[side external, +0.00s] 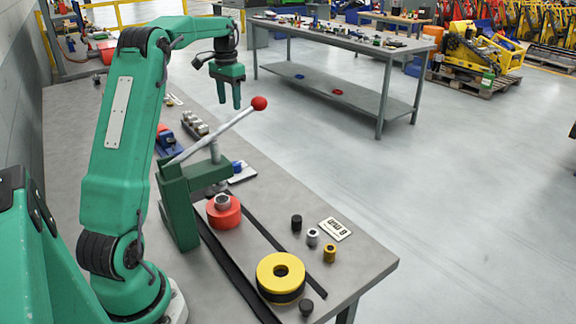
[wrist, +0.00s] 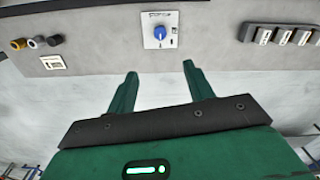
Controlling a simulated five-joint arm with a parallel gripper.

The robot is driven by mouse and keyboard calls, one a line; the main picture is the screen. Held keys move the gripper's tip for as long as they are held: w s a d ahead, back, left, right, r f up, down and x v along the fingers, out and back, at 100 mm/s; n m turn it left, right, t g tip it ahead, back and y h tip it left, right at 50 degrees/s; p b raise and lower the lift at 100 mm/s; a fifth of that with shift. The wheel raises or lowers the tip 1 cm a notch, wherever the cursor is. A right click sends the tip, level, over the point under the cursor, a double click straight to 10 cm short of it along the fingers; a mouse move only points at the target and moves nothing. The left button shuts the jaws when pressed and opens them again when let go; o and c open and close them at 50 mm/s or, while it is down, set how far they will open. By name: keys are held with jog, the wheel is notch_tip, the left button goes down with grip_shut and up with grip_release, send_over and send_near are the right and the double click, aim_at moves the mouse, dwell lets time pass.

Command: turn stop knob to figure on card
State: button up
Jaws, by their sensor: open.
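The stop knob (wrist: 159,32) is blue and sits on a white plate (wrist: 172,19) with small dark marks, at the top middle of the wrist view. In the side view the blue knob (side external: 237,166) is partly behind the press. My gripper (wrist: 160,69) is open and empty, its fingertips apart and short of the plate in the wrist picture. In the side view my gripper (side external: 237,106) hangs fingers down above the bench, beyond the red lever ball. The card (side external: 335,229) lies flat near the bench's right edge; its dark figures are too small to read. It also shows in the wrist view (wrist: 52,62).
A green press (side external: 180,205) with a red-balled lever (side external: 259,103) stands near the knob. A red carrier (side external: 228,217) and a yellow carrier (side external: 268,272) sit along the black track. Small pegs (side external: 312,237) stand by the card. A grey block row (side external: 195,123) lies behind.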

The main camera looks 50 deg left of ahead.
send_over(236, 164)
jog(key=f, duration=1.4)
jog(key=shift+a+f, duration=0.2)
jog(key=shift+f, duration=0.2)
jog(key=shift+f, duration=0.1)
jog(key=shift+f, duration=3.7)
jog(key=c, duration=1)
